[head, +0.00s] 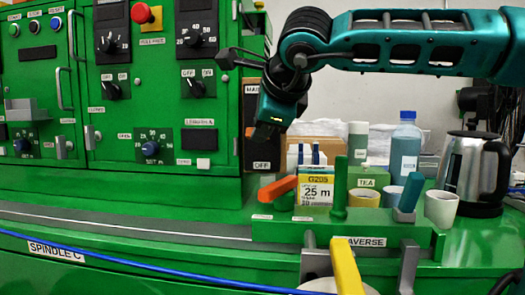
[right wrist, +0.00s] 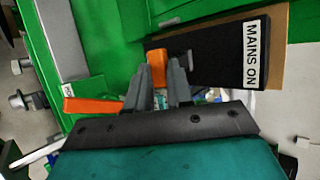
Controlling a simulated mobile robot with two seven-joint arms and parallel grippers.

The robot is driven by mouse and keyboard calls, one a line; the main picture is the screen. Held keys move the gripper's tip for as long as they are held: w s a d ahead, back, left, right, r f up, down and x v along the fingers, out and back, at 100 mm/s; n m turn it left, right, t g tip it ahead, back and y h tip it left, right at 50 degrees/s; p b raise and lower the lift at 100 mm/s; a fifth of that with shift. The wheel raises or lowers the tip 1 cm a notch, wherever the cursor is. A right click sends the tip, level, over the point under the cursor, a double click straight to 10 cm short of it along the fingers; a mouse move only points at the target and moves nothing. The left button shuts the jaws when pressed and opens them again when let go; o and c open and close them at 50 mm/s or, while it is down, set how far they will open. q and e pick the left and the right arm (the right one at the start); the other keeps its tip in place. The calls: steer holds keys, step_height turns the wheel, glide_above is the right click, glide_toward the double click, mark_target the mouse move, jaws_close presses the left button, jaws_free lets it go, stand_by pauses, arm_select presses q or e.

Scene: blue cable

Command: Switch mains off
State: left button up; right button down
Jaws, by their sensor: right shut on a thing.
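The mains switch is a tall black plate (head: 262,166) on the right end of the green cabinet, marked OFF at its bottom. Its upper label is partly covered by my right gripper. In the right wrist view the plate (right wrist: 205,62) shows turned sideways, with a MAINS ON label at its right end. The orange switch handle (right wrist: 157,68) lies near the other end. My right gripper (right wrist: 160,82) is shut on this handle. In the head view the right gripper (head: 266,132) reaches down in front of the plate, and a bit of the orange handle (head: 249,132) shows beside it. My left gripper is out of view.
An orange lever (head: 278,188), a green lever (head: 340,184) and a blue-handled lever (head: 410,192) stand below the gripper. A blue cable (head: 150,270) runs along the front.

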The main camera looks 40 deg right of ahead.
arm_select(q)
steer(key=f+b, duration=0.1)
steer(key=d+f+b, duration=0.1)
steer(key=b, duration=0.1)
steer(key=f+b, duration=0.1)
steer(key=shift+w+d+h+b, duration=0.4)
arm_select(e)
step_height(320, 180, down, 3)
steer(key=t+h, duration=0.1)
steer(key=t, duration=0.1)
steer(key=n+t+h, duration=0.1)
steer(key=t+h, duration=0.1)
steer(key=shift+d+f+n, duration=0.1)
steer(key=shift+f+n, duration=0.1)
steer(key=shift+n, duration=0.1)
steer(key=shift+d+h, duration=0.1)
steer(key=shift+h, duration=0.2)
steer(key=c, duration=1.5)
jaws_free()
steer(key=o, duration=0.5)
steer(key=shift+w+f, duration=0.15)
steer(key=shift+c, duration=0.2)
